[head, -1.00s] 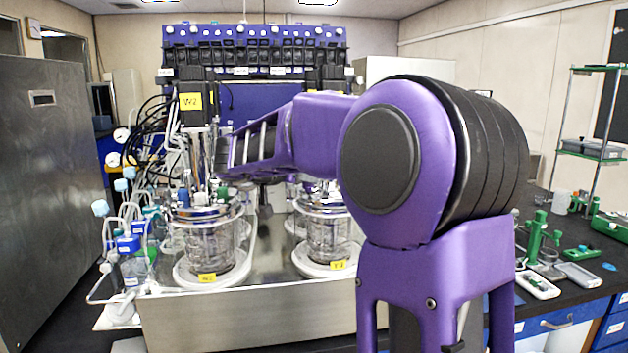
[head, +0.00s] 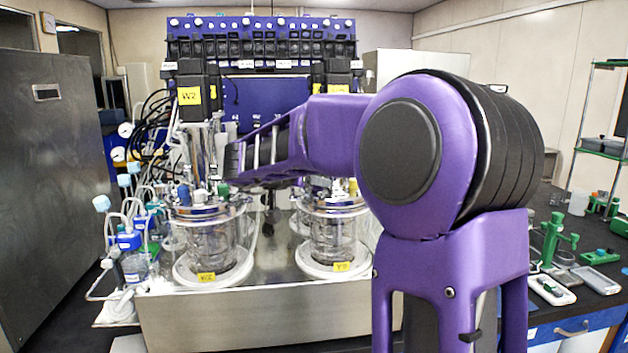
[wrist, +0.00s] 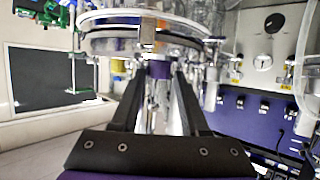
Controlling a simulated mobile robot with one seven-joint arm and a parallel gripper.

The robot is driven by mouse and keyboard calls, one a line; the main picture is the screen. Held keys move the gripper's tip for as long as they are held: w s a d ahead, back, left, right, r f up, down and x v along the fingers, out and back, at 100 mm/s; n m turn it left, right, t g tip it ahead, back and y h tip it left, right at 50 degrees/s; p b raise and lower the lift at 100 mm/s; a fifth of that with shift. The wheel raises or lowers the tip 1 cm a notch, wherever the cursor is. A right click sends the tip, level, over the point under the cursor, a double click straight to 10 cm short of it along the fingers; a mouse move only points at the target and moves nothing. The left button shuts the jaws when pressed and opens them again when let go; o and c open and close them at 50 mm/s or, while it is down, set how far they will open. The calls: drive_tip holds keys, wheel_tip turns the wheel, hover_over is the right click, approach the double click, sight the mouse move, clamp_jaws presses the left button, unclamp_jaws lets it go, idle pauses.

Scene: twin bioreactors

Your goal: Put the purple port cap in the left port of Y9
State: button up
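In the wrist view, which looks upside down, my gripper (wrist: 158,74) has its two dark fingers converging on a small purple piece, apparently the purple port cap (wrist: 159,69). The fingertips lie close to the metal lid (wrist: 100,38) of a vessel with a yellow cap (wrist: 118,66). I cannot tell whether the purple cap touches a port. In the head view, the right vessel (head: 332,232) has a yellow tag (head: 342,267), too small to read surely, and a yellow cap (head: 352,187). My forearm hides my gripper and part of that lid there.
The left vessel (head: 210,245) carries blue, green and white fittings. Bottles and tubing (head: 130,255) crowd its left. A green stand (head: 553,240) and small devices lie on the bench at right. A steel cabinet (head: 50,180) stands at far left.

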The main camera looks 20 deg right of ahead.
drive_tip(key=shift+o, duration=0.7)
drive_tip(key=shift+r, duration=0.25)
drive_tip(key=v, duration=1.2)
drive_tip(key=shift+f, duration=0.1)
